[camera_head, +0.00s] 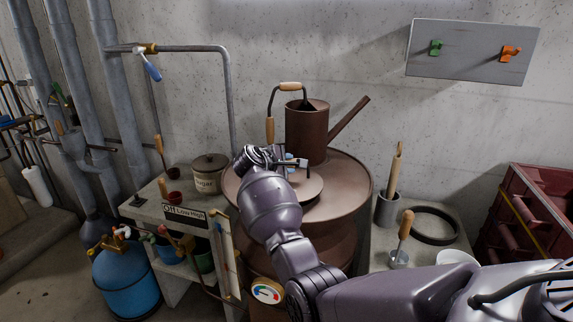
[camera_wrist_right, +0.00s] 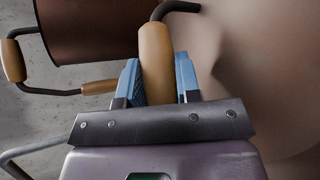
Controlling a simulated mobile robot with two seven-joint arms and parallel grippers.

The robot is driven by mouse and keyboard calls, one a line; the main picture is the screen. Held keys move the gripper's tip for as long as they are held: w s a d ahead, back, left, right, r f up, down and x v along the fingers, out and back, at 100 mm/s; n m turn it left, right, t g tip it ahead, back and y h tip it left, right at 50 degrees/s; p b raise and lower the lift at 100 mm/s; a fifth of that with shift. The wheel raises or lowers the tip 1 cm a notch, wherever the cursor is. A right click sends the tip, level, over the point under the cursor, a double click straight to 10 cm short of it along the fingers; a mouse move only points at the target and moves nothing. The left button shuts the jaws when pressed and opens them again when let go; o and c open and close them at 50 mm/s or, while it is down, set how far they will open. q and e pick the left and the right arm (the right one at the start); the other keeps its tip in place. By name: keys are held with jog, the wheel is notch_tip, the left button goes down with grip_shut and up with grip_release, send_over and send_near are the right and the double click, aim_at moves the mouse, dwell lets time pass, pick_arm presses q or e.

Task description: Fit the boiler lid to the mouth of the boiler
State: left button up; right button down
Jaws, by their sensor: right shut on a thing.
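The boiler (camera_head: 355,190) is a rusty brown drum with a broad round top, in the middle of the head view. The boiler lid (camera_head: 312,190), a smaller round disc, is over the boiler's top. My right gripper (camera_head: 290,163) is above the lid. In the right wrist view its blue fingers (camera_wrist_right: 158,80) are shut on the lid's wooden handle (camera_wrist_right: 155,50). The boiler's mouth is hidden beneath the lid and my arm. I cannot tell whether the lid touches the boiler or hovers over it. My left gripper is not in view.
A brown watering can (camera_head: 307,135) stands at the back of the boiler top, close behind my gripper. A sugar pot (camera_head: 208,178) is on the left bench. A red crate (camera_head: 530,215) is far right.

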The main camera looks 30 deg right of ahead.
jog(key=shift+f+b, duration=0.45)
jog(key=shift+f, duration=0.85)
dwell(0.4)
jog(key=c, duration=0.7)
grip_release()
jog(key=shift+c, duration=0.2)
jog(key=shift+f, duration=0.1)
jog(key=shift+a, duration=0.1)
jog(key=v, duration=1)
jog(key=shift+s+a, duration=0.15)
jog(key=shift+a, duration=0.15)
